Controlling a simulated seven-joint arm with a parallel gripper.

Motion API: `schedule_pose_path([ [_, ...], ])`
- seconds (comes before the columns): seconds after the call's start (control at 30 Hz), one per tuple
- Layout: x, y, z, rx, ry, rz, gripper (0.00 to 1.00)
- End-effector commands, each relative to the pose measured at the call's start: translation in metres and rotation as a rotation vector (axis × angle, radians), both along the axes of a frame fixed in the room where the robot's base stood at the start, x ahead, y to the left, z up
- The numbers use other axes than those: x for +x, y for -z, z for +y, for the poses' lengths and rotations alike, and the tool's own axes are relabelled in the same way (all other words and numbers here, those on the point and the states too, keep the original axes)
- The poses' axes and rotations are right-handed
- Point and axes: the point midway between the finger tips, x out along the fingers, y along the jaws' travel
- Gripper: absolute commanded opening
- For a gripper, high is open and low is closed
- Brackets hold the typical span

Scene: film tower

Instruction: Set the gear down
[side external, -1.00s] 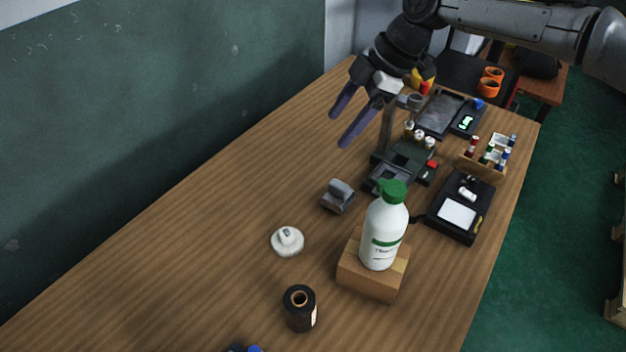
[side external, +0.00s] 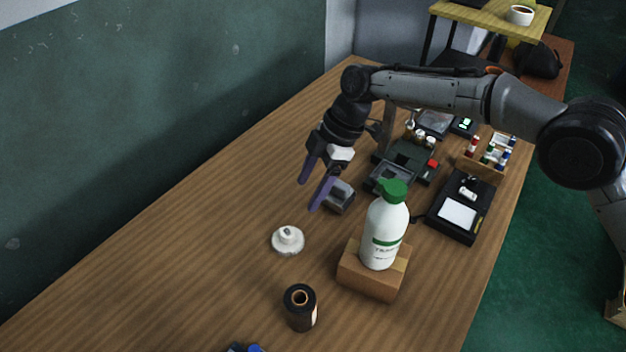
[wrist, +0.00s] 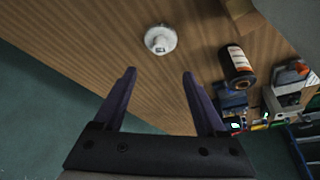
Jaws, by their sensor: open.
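A white round piece with a raised middle (side external: 288,241), probably the gear, rests on the wooden table in the side view. It also shows near the top centre of the wrist view (wrist: 160,39). My gripper (side external: 309,195) is open and empty, above the table and apart from the white piece, up and to its right in the side view. In the wrist view the two purple fingers of my gripper (wrist: 158,73) stand wide apart, with the white piece beyond their tips.
A black canister (side external: 300,308) stands nearer the camera. A grey device (side external: 338,196) sits near my gripper. Trays and small bottles fill the far right; the table's left is clear.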

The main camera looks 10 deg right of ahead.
Motion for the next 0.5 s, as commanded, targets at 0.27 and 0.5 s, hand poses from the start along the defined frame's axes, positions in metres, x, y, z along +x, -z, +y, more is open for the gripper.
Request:
schedule_pose_path([
  [0.27,-0.004,0.045,0.017,-0.003,-0.002,0.003,0.74],
  [0.5,-0.006,0.084,0.034,-0.002,-0.002,0.004,0.74],
])
